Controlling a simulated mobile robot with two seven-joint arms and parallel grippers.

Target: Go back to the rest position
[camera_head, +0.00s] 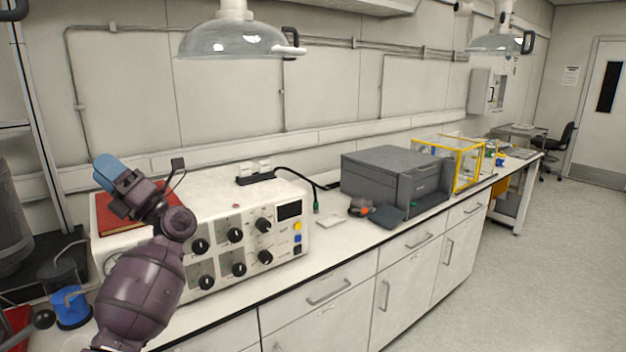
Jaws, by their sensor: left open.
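My left gripper (118,180) is at the left of the head view, on the end of my dark purple arm, raised in front of the white control box (250,238). The gripper is open, with its blue-grey end pointing up and left. A red book or folder (112,218) lies on top of the box, partly hidden behind the gripper. I cannot tell from this view how far apart the gripper and the box are. My right gripper is not in view.
A dark grey printer-like box (392,178) stands on the white bench, with a yellow-framed clear case (462,165) beyond it. A blue-topped item (70,306) is at lower left. Lamp-like hoods (240,38) hang above. The floor (540,270) at right is clear.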

